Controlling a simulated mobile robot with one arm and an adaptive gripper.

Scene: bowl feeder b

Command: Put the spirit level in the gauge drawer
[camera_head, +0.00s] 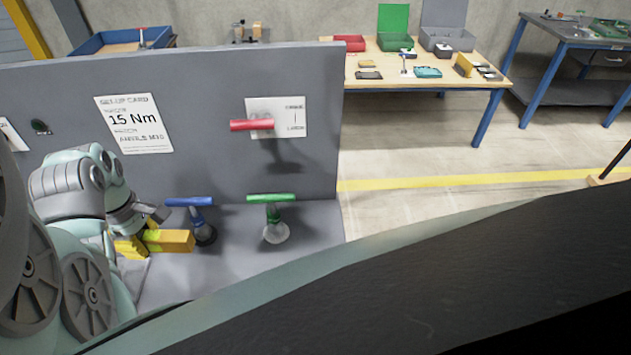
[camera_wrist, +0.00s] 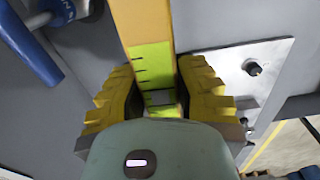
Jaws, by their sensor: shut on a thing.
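The spirit level is a yellow bar (camera_head: 170,240) with a yellow-green vial section, low at the left in the head view. In the wrist view the spirit level (camera_wrist: 146,35) runs up from between the fingers. My gripper (camera_head: 135,242) is shut on it, with a yellow ribbed finger on each side of the bar in the wrist view (camera_wrist: 160,98). The level is over the grey bench beside the upright panel; I cannot tell whether it touches the bench.
A blue-handled tool (camera_head: 190,203) and a green-handled one (camera_head: 270,200) stand right of the level. A red handle (camera_head: 252,125) sticks out from the grey panel (camera_head: 210,80). A metal plate with bolts (camera_wrist: 240,65) is close by the right finger. Behind are a wooden table (camera_head: 440,75) and a dark workbench (camera_head: 580,38).

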